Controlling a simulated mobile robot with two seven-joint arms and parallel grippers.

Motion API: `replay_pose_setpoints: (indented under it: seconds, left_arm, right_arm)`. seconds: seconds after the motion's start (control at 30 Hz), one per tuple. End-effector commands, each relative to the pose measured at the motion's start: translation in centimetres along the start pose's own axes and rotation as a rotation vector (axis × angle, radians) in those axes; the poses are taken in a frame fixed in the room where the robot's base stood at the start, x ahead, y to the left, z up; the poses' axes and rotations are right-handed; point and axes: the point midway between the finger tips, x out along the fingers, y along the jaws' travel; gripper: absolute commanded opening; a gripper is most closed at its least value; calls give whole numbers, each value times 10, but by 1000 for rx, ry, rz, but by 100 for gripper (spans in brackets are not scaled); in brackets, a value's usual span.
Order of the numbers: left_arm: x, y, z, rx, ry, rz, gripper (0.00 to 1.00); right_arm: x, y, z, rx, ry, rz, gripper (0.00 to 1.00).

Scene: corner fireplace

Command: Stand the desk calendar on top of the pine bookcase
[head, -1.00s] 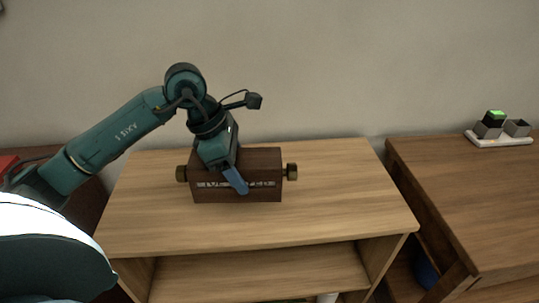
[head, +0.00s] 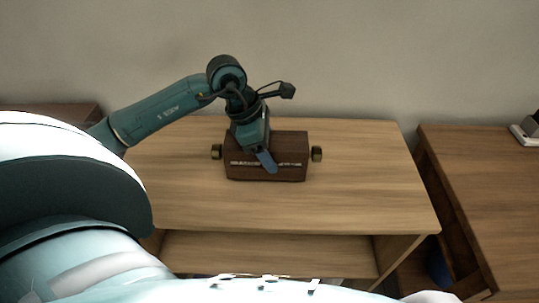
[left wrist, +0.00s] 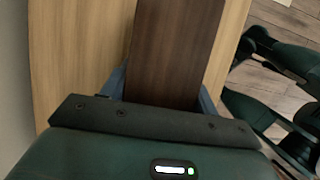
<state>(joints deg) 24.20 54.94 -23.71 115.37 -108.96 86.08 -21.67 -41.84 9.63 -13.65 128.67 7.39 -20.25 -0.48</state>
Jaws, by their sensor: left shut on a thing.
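The desk calendar (head: 290,158) is a dark brown wooden block with brass-coloured knobs at both ends and a pale strip of lettering on its front. It is upright at the top of the pine bookcase (head: 370,185), towards the back; whether its base touches the wood is not clear. My left gripper (head: 266,160) is shut on the calendar from above, one blue finger across its front. In the left wrist view the calendar (left wrist: 175,50) lies between the two fingers (left wrist: 160,90), with the pale bookcase top (left wrist: 85,50) below. My right gripper is not in view.
A darker wooden cabinet (head: 490,190) stands to the right, with a small white tray (head: 526,135) at its back edge. A blue object (head: 438,268) sits low between the two. The bookcase top is clear around the calendar. The wall is close behind.

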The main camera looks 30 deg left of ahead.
Motion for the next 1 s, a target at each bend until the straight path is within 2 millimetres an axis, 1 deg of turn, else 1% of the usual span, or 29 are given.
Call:
replay_pose_setpoints:
  seconds: [0.03,0.13,0.47,0.5,0.77,1.0]
  left_arm:
    - [8,-1,-4,-1,1,-3,32]
    - [19,0,-8,-1,0,-1,32]
    - [23,0,-10,1,0,1,32]
    - [24,0,-10,1,1,0,61]
    - [22,0,-9,0,1,0,82]
    - [21,0,-9,0,1,0,82]
  right_arm:
    - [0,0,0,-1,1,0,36]
    - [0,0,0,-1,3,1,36]
    - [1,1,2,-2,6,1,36]
    - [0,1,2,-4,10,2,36]
    - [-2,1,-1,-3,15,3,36]
    - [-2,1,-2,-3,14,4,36]
